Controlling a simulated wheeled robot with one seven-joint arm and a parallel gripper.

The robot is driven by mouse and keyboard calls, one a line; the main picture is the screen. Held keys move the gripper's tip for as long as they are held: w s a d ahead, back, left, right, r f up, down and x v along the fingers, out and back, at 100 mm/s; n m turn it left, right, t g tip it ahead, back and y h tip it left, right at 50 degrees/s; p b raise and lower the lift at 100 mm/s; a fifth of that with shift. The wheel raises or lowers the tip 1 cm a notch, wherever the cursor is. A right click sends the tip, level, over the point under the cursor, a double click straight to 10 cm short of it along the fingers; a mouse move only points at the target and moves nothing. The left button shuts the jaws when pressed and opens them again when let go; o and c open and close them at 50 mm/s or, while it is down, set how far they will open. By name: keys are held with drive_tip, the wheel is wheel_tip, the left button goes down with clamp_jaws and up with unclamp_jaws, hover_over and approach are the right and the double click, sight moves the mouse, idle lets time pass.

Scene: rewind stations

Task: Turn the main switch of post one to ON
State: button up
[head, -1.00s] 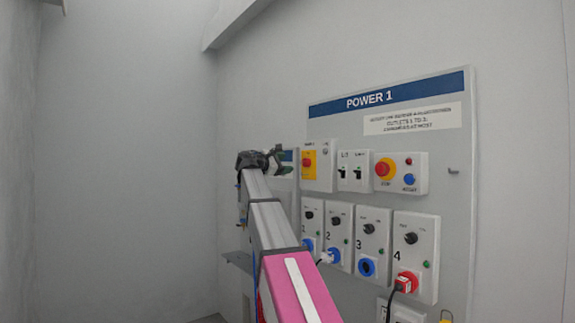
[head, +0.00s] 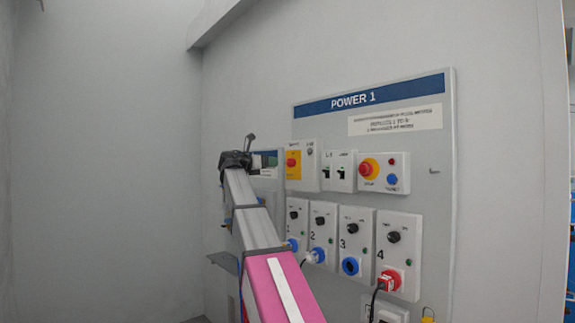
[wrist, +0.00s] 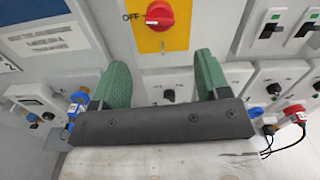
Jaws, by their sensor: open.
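The main switch (head: 291,163) is a red knob on a yellow plate at the upper left of the POWER 1 panel (head: 436,205). In the wrist view its red knob (wrist: 167,14) shows at the top, with OFF printed to its left. My gripper (wrist: 162,75) is open and empty, with two green fingers apart. In the wrist picture the fingertips lie below the yellow plate, one toward each side; I see no contact with the knob. In the head view my arm's end is left of the switch, and the fingers are hard to make out.
Right of the switch are two black toggle switches (head: 340,172) and a box with a red stop button (head: 369,168). Below stand several numbered outlet boxes (head: 394,236), some with cables plugged in. A hook (head: 434,171) sticks out at right. Bare wall lies left.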

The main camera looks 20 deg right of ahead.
sight(288, 163)
drive_tip(key=x, duration=1)
drive_tip(key=shift+w+d, duration=0.15)
drive_tip(key=shift+d, duration=0.2)
drive_tip(key=c, duration=0.9)
